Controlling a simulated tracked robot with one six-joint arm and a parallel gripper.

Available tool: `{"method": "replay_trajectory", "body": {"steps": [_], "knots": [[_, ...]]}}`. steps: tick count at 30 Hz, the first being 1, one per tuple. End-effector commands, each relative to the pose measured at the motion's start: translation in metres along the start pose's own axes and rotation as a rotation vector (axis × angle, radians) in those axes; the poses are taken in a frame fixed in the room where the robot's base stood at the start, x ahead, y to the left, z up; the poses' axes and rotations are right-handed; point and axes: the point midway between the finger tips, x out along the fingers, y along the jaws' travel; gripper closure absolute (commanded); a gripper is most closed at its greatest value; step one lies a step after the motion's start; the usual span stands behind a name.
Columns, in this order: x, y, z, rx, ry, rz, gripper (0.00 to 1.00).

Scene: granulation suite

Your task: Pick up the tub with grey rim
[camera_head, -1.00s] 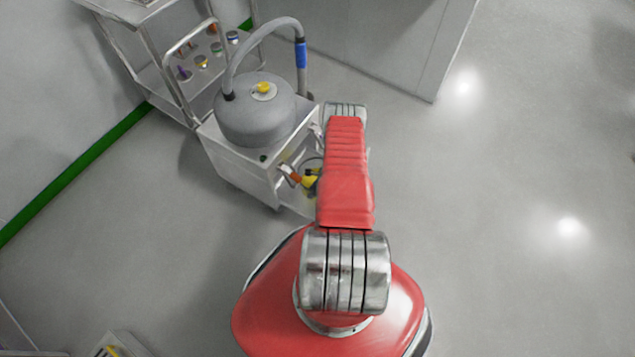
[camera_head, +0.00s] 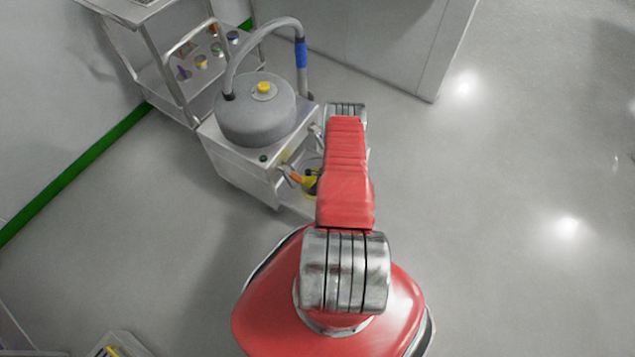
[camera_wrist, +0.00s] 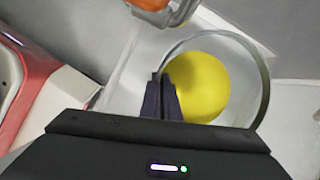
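The tub with grey rim (camera_wrist: 266,88) is in the wrist view, right of centre; its thin round rim encircles a yellow inside (camera_wrist: 200,88). In the head view a bit of yellow (camera_head: 310,187) shows low beside the cart, partly hidden by my red arm. My gripper (camera_wrist: 167,98) is at the left side of the rim. Its two dark fingers are close together with the tub's thin edge between them, so it looks shut on the rim. The tub's underside is hidden.
An orange and silver thing (camera_wrist: 160,10) is close above the tub in the wrist view. A steel cart (camera_head: 238,165) carries a grey round vessel (camera_head: 255,118) with a bent hose. A shelf trolley (camera_head: 150,80) stands behind. Floor on the right is clear.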

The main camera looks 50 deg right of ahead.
Motion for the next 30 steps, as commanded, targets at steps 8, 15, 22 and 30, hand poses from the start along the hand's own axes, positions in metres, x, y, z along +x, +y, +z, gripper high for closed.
{"method": "replay_trajectory", "body": {"steps": [8, 15, 22, 30], "knots": [[-0.001, -0.001, 0.000, -0.001, -0.001, -0.001, 1.00], [-0.002, -0.002, 0.001, 0.000, -0.001, -0.002, 1.00], [-0.013, -0.003, 0.006, 0.000, -0.001, -0.002, 1.00], [-0.044, -0.004, 0.019, 0.001, -0.001, -0.002, 1.00]]}}
